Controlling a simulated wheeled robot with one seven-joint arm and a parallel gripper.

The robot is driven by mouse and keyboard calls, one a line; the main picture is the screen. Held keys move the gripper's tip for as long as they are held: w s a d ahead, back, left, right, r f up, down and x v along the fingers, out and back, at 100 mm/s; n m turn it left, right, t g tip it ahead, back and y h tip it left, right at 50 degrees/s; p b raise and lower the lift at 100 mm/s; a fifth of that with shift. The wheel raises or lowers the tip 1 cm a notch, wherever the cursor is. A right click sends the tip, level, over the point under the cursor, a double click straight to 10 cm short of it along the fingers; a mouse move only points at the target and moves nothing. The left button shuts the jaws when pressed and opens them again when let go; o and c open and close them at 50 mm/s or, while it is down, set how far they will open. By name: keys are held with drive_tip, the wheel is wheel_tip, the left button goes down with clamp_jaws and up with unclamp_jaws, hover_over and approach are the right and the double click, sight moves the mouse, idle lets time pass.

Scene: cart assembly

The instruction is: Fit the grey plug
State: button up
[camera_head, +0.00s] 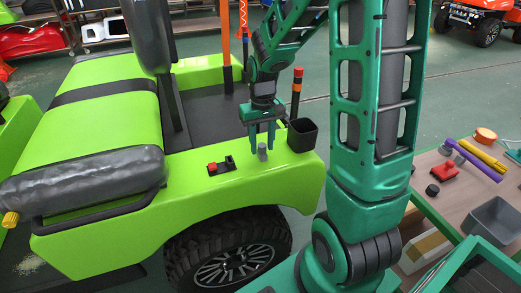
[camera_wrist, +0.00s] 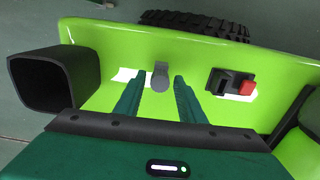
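The grey plug (camera_head: 262,152) is a small upright cylinder on the green fender of the cart (camera_head: 183,172). In the wrist view the plug (camera_wrist: 160,77) appears between my two fingers, with clear gaps on both sides. My gripper (camera_head: 261,139) is open and points down above the fender, its fingertips near the plug's upper part. I cannot tell whether the fingertips are level with the plug or still above it. A white patch (camera_wrist: 128,74) lies beside the plug on the fender. The plug's lower end is hidden, so how it sits is unclear.
A black square cup (camera_head: 302,134) stands close to the right of my gripper. A red-and-black switch (camera_head: 220,166) sits on the fender to the left. An orange-and-black post (camera_head: 297,92) rises behind. A table (camera_head: 435,212) with loose parts stands at the right.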

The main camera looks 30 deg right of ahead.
sight(262, 145)
clamp_jaws()
drive_tip(key=shift+r, duration=2.4)
